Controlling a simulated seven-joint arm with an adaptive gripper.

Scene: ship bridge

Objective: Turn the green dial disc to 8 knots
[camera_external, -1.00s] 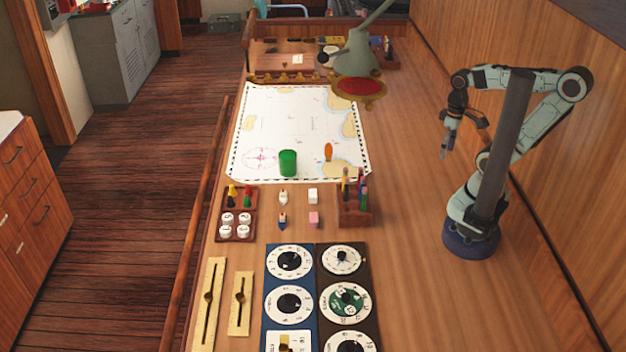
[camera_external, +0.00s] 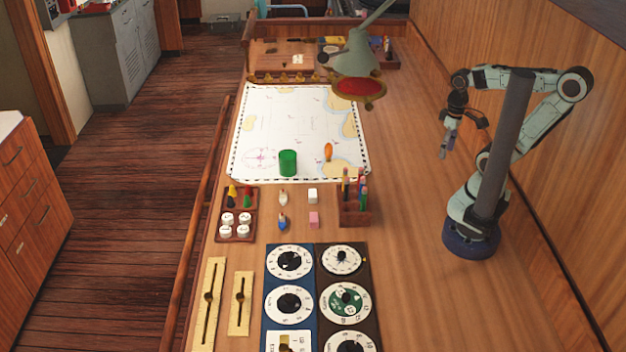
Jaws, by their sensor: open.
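The green dial disc (camera_external: 339,302) sits in a white numbered ring on the dark dial panel (camera_external: 324,272), in the right-hand column of dials. A small dark knob stands at its middle. The numbers are too small to read, so I cannot tell its setting. My gripper (camera_external: 455,145) hangs open and empty at the right, above the table beside the chart, far up and to the right of the green disc and touching nothing.
Several other dials (camera_external: 289,303) surround the green disc on blue and dark panels. A pencil holder (camera_external: 355,213), small blocks (camera_external: 313,220) and a green cylinder (camera_external: 288,163) stand farther back. The table right of the dials is clear.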

